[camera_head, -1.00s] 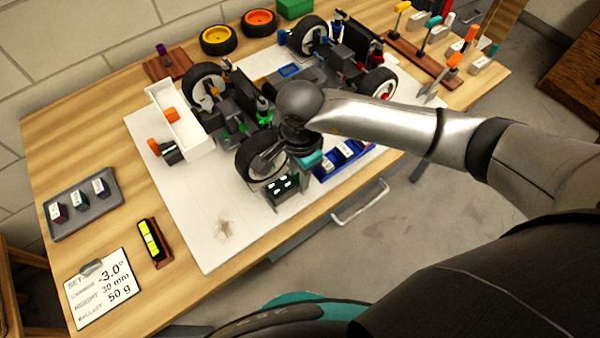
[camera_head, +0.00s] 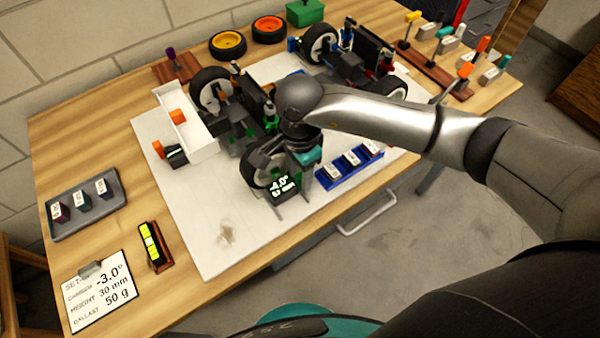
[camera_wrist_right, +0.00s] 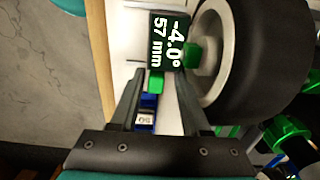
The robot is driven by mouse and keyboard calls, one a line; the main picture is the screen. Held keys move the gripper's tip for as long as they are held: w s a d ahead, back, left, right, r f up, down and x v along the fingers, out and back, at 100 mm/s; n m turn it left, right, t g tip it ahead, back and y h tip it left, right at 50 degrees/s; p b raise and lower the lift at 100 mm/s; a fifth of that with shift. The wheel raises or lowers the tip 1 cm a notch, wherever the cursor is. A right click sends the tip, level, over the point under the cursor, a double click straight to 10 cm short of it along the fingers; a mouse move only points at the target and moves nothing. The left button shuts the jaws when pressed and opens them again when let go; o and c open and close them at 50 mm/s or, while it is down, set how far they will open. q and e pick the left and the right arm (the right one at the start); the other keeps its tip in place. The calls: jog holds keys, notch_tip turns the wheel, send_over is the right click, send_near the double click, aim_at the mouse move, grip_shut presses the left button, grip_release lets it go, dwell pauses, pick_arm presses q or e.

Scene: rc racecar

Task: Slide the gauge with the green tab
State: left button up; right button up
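The gauge (camera_head: 281,187) is a small dark box at the front wheel (camera_head: 262,168) of the RC car. Its display reads -4.0° and 57 mm, and it shows clearly in the right wrist view (camera_wrist_right: 167,40). Its green tab (camera_wrist_right: 157,82) sticks out below the display. My right gripper (camera_wrist_right: 160,76) is open, with a finger on each side of the green tab and small gaps visible. In the head view, the right hand is above the gauge, its fingers partly hidden. A second green piece (camera_wrist_right: 192,55) sits at the wheel hub. My left gripper is not in view.
A blue tray (camera_head: 349,166) with white-labelled blocks lies just right of the gauge. A set-up card (camera_head: 102,290) reads -3.0°, 30 mm, 50 g. A yellow level (camera_head: 152,246) and a grey tray (camera_head: 62,228) lie at left. The white mat's front part is clear.

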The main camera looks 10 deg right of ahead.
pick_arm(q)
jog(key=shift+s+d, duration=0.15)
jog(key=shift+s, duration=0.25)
